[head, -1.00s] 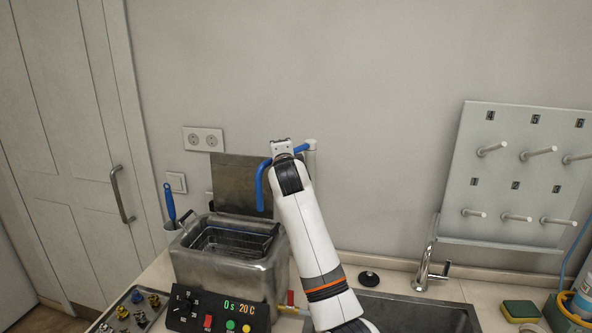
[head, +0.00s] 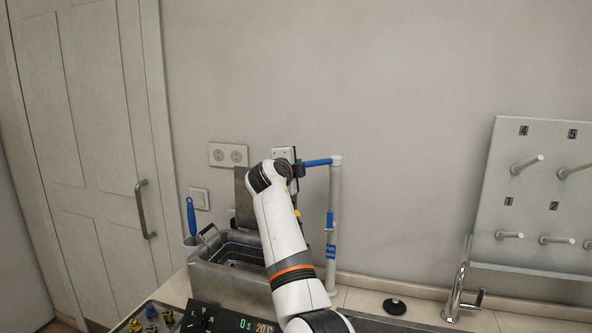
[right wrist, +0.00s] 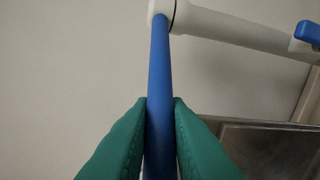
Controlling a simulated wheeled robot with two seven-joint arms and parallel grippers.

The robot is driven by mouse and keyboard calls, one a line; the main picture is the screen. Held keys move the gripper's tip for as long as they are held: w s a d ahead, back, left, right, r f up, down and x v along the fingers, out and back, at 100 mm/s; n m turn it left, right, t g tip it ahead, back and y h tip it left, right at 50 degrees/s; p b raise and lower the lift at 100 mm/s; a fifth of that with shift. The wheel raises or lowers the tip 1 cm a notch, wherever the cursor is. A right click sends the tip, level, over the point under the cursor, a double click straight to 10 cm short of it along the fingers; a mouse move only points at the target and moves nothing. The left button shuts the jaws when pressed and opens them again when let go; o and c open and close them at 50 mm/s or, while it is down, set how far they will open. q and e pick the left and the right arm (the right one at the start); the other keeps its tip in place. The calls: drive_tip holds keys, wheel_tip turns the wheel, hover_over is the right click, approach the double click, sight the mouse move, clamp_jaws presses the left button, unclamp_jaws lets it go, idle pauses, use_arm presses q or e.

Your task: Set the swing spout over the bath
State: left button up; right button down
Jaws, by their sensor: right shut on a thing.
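The swing spout is a blue tube (head: 318,162) running left from the top of a white standpipe (head: 335,190). Its outer end is hidden behind my right arm in the head view. My right gripper (head: 297,170) is shut on the blue tube. In the right wrist view, the green fingers (right wrist: 160,105) close on the tube (right wrist: 160,60) from both sides, below a white pipe fitting (right wrist: 165,8). The bath is a steel tank (head: 205,275) with a wire basket, left of the standpipe; my arm covers its right part. My left gripper is not in view.
The bath's raised lid (head: 240,195) stands behind it, partly covered by my arm. A control panel (head: 225,322) is in front. A chrome tap (head: 458,290) and a pegboard (head: 510,200) are to the right. A black disc (head: 395,305) lies on the counter.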

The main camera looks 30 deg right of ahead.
drive_tip(key=c, duration=1.4)
unclamp_jaws()
drive_tip(key=shift+d, duration=0.1)
drive_tip(key=shift+s+a, duration=0.3)
drive_tip(key=shift+a, duration=0.05)
drive_tip(key=b+v, duration=0.4)
drive_tip(key=v, duration=0.7)
drive_tip(key=shift+s+r, duration=0.1)
